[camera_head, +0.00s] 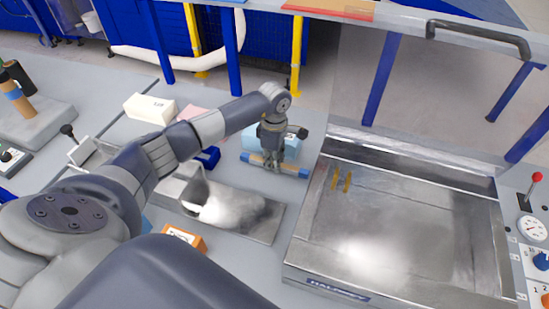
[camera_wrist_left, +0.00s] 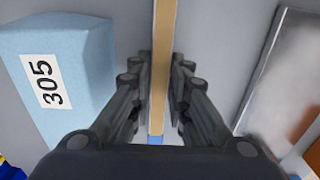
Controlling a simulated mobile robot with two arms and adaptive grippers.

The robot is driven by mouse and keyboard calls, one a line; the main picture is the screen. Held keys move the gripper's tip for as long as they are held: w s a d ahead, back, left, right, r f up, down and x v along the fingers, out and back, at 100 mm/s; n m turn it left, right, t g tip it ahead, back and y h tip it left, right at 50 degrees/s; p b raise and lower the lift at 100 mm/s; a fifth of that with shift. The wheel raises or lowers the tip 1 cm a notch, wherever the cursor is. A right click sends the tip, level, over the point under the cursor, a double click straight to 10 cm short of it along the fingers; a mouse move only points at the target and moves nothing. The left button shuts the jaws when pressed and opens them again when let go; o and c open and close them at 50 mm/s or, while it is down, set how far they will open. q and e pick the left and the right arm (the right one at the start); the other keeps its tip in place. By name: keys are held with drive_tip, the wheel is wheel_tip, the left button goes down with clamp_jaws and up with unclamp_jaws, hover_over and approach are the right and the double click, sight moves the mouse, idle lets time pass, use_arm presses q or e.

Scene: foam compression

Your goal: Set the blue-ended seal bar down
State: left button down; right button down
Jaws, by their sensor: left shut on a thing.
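The seal bar (camera_head: 290,170) is a thin tan rod with blue ends. My left gripper (camera_head: 272,163) is shut on it near its middle, reaching down from above. In the left wrist view the bar (camera_wrist_left: 164,30) runs lengthwise between the fingers (camera_wrist_left: 160,85), and one blue end shows at the bottom. The bar is at or close above the grey bench top; I cannot tell whether it touches. My right gripper is not in view.
A light-blue block (camera_head: 256,138) labelled 305 in the wrist view (camera_wrist_left: 85,75) stands close beside the bar. A metal plate (camera_head: 262,228) lies nearer me. The open metal chamber (camera_head: 400,235) stands to the right. An orange box (camera_head: 184,238) sits in front.

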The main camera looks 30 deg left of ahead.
use_arm(q)
drive_tip(key=shift+f+b, duration=0.25)
drive_tip(key=shift+b, duration=0.05)
drive_tip(key=c, duration=1.5)
unclamp_jaws()
drive_tip(key=shift+c, duration=0.2)
drive_tip(key=shift+r, duration=0.15)
